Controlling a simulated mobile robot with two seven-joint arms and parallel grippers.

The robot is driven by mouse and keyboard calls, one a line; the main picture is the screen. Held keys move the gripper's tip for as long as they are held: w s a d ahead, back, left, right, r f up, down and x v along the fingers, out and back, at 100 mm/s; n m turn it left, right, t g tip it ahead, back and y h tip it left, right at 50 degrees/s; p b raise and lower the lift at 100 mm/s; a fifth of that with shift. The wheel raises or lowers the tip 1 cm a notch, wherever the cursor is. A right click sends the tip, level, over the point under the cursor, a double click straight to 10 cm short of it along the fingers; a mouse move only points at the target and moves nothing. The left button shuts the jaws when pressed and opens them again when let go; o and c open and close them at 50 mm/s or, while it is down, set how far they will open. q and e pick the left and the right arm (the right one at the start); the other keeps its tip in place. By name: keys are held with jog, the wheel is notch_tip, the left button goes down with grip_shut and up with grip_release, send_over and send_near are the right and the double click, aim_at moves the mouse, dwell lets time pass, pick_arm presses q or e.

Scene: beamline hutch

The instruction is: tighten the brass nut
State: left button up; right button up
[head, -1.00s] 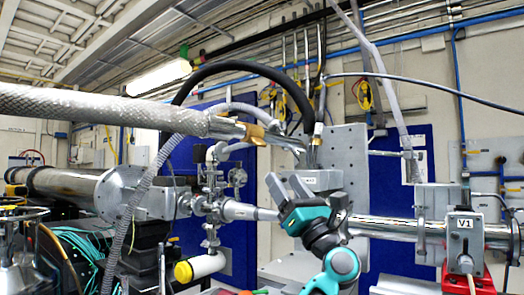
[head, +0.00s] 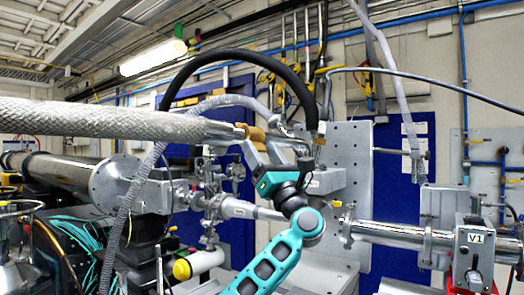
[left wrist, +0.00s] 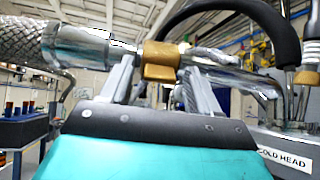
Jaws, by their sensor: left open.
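The brass nut (head: 252,133) sits on the end of the thick braided metal hose (head: 110,120), where it meets a bent metal pipe (head: 290,138). It also shows in the left wrist view (left wrist: 160,60), with flat faces, between and just beyond my finger ends. My left gripper (head: 274,152) is open, just below and right of the nut in the head view. In the left wrist view, one finger of the gripper (left wrist: 158,76) stands on each side of the nut. I cannot tell whether either finger touches it. My right gripper is not in view.
A black hose (head: 240,58) arches over the joint. A grey upright plate (head: 350,180) stands close to the right of my arm. A box labelled COLD HEAD (left wrist: 285,158) is at the right in the wrist view. A corrugated grey hose (head: 128,215) hangs left.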

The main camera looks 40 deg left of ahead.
aim_at(256, 129)
pick_arm(q)
jog(key=c, duration=1)
jog(key=shift+c, duration=0.2)
jog(key=shift+g, duration=0.3)
jog(key=r+h, duration=0.1)
jog(key=h, duration=0.1)
jog(key=d+g+h, duration=0.1)
jog(key=shift+d+r+n+h, duration=0.1)
jog(key=shift+r+n+h, duration=0.2)
jog(key=shift+r+h, duration=0.1)
jog(key=r+h, duration=0.1)
jog(key=r+g+h, duration=0.1)
jog(key=h, duration=0.1)
jog(key=shift+d+h, duration=0.2)
jog(key=shift+h, duration=0.1)
jog(key=h, duration=0.1)
jog(key=r+h, duration=0.1)
jog(key=shift+w+a+r+g+h, duration=0.1)
jog(key=shift+r+g+h, duration=0.2)
jog(key=shift+h, duration=0.1)
jog(key=shift+a+r+n+g+h, duration=0.2)
jog(key=shift+r+h, duration=0.25)
jog(key=shift+h, duration=0.5)
jog(key=shift+a+r+n+g+h, duration=0.1)
jog(key=shift+a+r+n+h, duration=0.25)
jog(key=shift+h, duration=0.6)
jog(key=shift+r, duration=0.15)
